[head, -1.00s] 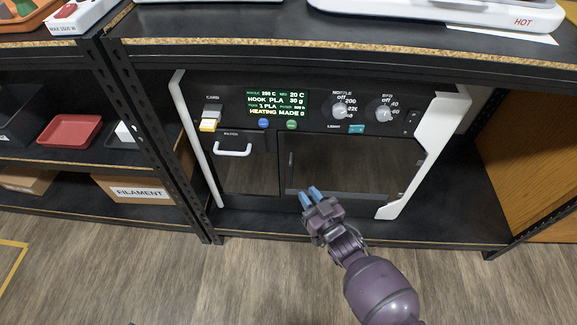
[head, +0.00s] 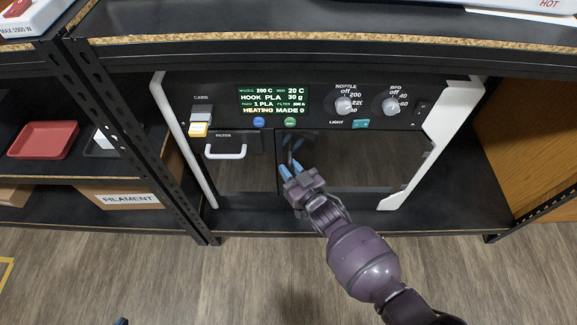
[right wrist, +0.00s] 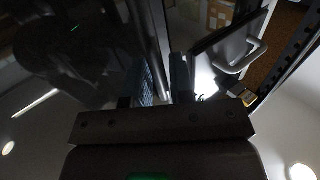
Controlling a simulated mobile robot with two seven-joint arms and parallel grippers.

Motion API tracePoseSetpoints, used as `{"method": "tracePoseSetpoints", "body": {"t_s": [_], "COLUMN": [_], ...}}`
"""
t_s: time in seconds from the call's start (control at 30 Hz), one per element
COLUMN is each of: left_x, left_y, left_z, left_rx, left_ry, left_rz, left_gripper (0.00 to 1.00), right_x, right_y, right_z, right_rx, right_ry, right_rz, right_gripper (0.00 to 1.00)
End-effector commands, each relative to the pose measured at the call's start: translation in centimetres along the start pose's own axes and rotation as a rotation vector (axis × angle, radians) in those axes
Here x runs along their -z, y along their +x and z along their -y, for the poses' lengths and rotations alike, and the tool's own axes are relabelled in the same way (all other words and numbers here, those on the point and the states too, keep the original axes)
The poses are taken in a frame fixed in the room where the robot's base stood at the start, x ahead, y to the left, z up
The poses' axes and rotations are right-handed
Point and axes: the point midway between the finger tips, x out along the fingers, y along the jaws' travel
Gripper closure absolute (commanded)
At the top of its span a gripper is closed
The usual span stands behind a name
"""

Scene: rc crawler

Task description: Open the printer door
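The printer (head: 318,88) stands on the shelf, with its dark glass door (head: 365,160) at the lower right of its front. The door looks shut. A dark vertical handle (head: 290,146) is near the door's left edge. My right gripper (head: 291,170) is at the handle's lower end, its blue-padded fingers pointing up at it. In the right wrist view, the fingers (right wrist: 154,85) are apart, and a grey bar (right wrist: 160,40), seemingly the handle, runs between or just beyond them. Contact cannot be told. A small blue tip at the bottom edge looks like my left gripper (head: 122,321).
A filter drawer with a white handle (head: 226,152) is left of the door. Knobs (head: 345,104) and a display (head: 272,101) are above. The shelf post (head: 140,140) stands at left, with a red tray (head: 44,139) and filament box (head: 128,196) beyond.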

Motion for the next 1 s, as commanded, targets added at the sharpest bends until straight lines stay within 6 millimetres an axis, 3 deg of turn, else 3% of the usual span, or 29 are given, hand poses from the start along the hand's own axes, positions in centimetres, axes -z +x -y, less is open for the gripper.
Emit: {"method": "tracePoseSetpoints", "body": {"t_s": [0.07,0.23,0.67,0.87,1.0], "left_x": [0.0,0.0,0.4,0.9,0.9], "left_y": [0.0,0.0,-0.1,-0.3,-0.6], "left_z": [0.0,0.0,0.1,0.2,0.4], "left_rx": [0.0,0.0,0.003,-0.002,-0.002], "left_ry": [-0.001,0.0,0.004,0.024,0.007], "left_rz": [0.0,0.0,-0.002,0.023,0.03], "left_gripper": [0.57,0.57,0.57,0.57,0.57], "right_x": [0.0,0.0,0.2,0.5,0.7], "right_y": [0.0,0.0,-0.7,-3.4,-6.6], "right_z": [0.0,0.0,0.3,1.4,2.5], "right_rx": [0.0,0.0,0.023,0.1,0.193], "right_ry": [0.0,0.0,-0.003,-0.007,-0.011], "right_rz": [-0.001,-0.001,-0.002,-0.003,-0.002], "right_gripper": [0.78,1.0,1.0,1.0,1.0]}}
